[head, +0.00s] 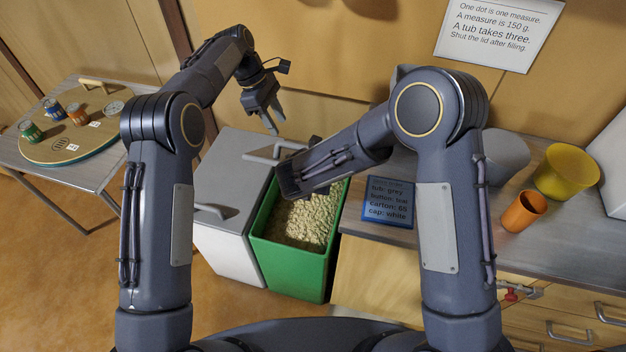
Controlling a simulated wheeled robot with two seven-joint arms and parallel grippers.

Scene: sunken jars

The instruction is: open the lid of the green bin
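The green bin (291,262) stands in the middle, below the counter's left end. Its top is uncovered, and pale grainy contents (303,222) show inside. A pale bar handle (274,151) shows at the bin's back left; I cannot tell which lid it belongs to, and no lid panel of the green bin shows clearly. My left gripper (277,127) is above and behind that handle, apart from it, with its fingers open and empty. My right forearm crosses over the back of the green bin and hides part of it.
A grey-topped bin (228,172) with a handle stands left of the green one. The counter at right holds a blue label card (389,203), an orange cup (524,211) and a yellow bowl (566,172). A table (90,172) with a round board and several tins is at far left.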

